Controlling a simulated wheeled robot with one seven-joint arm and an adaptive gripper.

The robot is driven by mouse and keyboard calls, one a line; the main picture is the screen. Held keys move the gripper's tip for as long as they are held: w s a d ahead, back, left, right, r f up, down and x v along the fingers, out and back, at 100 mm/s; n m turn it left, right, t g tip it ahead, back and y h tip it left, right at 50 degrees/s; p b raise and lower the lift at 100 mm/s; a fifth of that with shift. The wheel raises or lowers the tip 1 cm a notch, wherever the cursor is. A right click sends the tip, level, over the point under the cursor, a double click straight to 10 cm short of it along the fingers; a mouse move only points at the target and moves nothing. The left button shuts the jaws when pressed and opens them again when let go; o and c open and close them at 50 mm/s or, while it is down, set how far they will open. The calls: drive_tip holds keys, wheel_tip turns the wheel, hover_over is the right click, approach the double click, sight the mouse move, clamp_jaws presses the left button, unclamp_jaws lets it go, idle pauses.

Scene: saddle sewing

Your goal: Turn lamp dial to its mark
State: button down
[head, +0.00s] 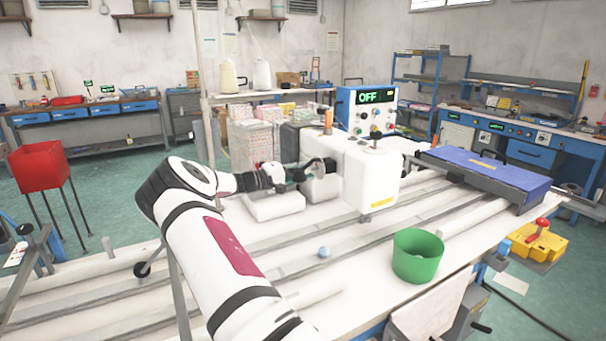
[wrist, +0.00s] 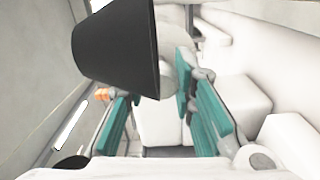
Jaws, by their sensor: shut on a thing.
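My gripper (head: 292,174) is at the left side of the white sewing machine (head: 370,178), beside a small dark lamp (head: 322,166). In the wrist view, a black cone-shaped lamp head (wrist: 112,45) fills the upper left and covers part of my teal fingers. A pale round part, seemingly the lamp dial (wrist: 175,48), shows beside the black cone at the fingertips. My gripper (wrist: 158,75) is shut on it. The dial's mark and pointer cannot be made out.
A green bin (head: 418,256) and a small blue-grey ball (head: 324,252) are on the white table in front of the machine. A control box reading OFF (head: 366,108) stands behind. A blue-topped case (head: 485,175) lies to the right.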

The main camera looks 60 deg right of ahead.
drive_tip(key=shift+f+m+b, duration=0.15)
drive_tip(key=shift+m+b, duration=0.25)
drive_tip(key=shift+m, duration=0.8)
drive_tip(key=c, duration=1.3)
unclamp_jaws()
